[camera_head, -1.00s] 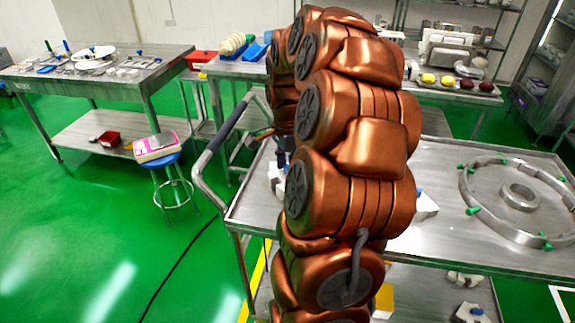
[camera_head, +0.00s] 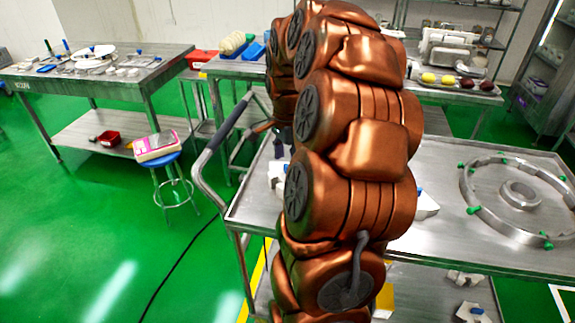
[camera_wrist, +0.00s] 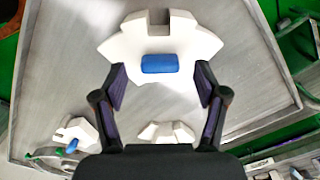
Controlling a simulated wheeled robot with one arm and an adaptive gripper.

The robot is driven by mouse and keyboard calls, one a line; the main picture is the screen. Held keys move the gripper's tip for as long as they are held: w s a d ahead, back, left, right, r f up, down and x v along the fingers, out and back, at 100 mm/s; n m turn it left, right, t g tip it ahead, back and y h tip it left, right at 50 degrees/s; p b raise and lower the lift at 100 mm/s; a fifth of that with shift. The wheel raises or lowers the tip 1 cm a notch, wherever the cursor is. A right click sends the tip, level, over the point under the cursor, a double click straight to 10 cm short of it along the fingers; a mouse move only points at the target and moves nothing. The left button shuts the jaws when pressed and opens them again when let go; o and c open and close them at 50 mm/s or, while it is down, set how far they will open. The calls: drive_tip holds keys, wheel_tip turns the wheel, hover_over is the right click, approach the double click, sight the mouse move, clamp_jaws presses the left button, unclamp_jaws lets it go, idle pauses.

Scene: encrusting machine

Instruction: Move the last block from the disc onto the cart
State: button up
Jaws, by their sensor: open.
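A white angular block with a blue grip (camera_wrist: 160,63) fills the upper middle of the wrist view. My gripper (camera_wrist: 160,82) is open, with a finger on either side of the blue grip and a visible gap on both sides. Whether the block rests on the grey metal surface (camera_wrist: 70,70) below is hard to tell. In the head view my arm hides most of the gripper. The metal cart (camera_head: 455,235) stands behind my arm, with parts of white blocks on its top at the left (camera_head: 276,180) and right (camera_head: 427,207). I cannot identify the disc with certainty.
A large metal ring with green knobs (camera_head: 470,195) and a smaller ring (camera_head: 520,193) lie on the cart's right. White blocks (camera_head: 472,313) are on its lower shelf. Two smaller white blocks (camera_wrist: 165,131) (camera_wrist: 72,130) show in the wrist view. A blue stool (camera_head: 172,185) stands left.

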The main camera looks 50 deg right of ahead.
sight(287, 168)
wheel_tip(287, 168, up, 10)
drive_tip(key=b, duration=0.1)
idle(0.4)
drive_tip(key=s+a+f+n, duration=0.2)
drive_tip(key=a+n, duration=0.3)
drive_tip(key=a, duration=0.5)
drive_tip(key=s+a+f+n, duration=0.1)
drive_tip(key=a+f+n, duration=0.1)
drive_tip(key=a+n, duration=0.55)
drive_tip(key=s+a+f+n+g, duration=0.1)
drive_tip(key=s+a+f+n, duration=0.3)
drive_tip(key=s+a, duration=0.2)
drive_tip(key=s+a+f+n, duration=0.4)
drive_tip(key=s+a+n, duration=0.1)
drive_tip(key=s+a, duration=0.2)
drive_tip(key=shift+s+a+f+g, duration=0.2)
drive_tip(key=shift+s+g, duration=0.2)
drive_tip(key=shift+s, duration=0.45)
drive_tip(key=shift+r, duration=0.1)
wheel_tip(287, 168, up, 8)
drive_tip(key=p, duration=0.7)
drive_tip(key=shift+p, duration=0.4)
